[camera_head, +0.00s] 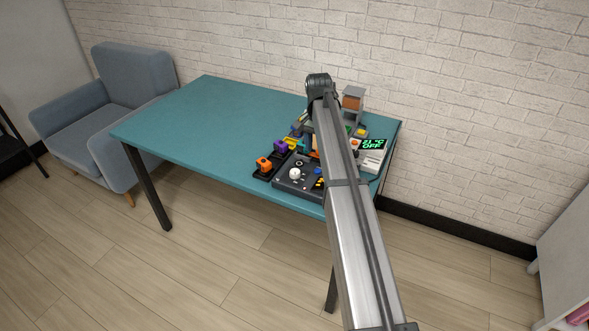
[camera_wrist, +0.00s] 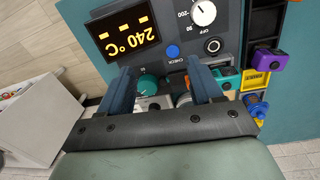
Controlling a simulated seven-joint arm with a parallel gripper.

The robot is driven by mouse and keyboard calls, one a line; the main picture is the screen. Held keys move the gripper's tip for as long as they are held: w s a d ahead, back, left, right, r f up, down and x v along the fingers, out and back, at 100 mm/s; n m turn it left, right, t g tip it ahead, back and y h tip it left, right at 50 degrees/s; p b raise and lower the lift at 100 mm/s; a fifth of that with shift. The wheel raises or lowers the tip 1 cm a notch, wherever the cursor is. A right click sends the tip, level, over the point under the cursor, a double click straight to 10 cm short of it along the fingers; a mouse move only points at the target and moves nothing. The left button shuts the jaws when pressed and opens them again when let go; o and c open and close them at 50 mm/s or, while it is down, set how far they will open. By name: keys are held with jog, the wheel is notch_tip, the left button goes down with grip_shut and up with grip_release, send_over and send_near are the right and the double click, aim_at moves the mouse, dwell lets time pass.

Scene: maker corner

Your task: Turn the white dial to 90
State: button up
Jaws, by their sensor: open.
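In the head view the white dial (camera_head: 294,174) stands on the panel near the table's front edge. My gripper (camera_wrist: 160,68) is open and empty, its two fingers apart, with the dial beyond and up-right of the fingertips. My arm hides the gripper in the head view.
A teal knob (camera_wrist: 148,85) shows between the fingers. A blue button (camera_wrist: 172,51) and a black ringed button (camera_wrist: 213,45) lie near the dial. Purple (camera_wrist: 270,58) and orange (camera_head: 264,164) parts stand close by. The table's left half (camera_head: 200,125) is clear.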

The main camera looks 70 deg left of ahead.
send_near(294, 172)
jog(key=f, duration=0.8)
jog(key=shift+w+f, duration=0.2)
jog(key=shift+f, duration=0.1)
jog(key=shift+n, duration=0.3)
jog(key=c, duration=1.1)
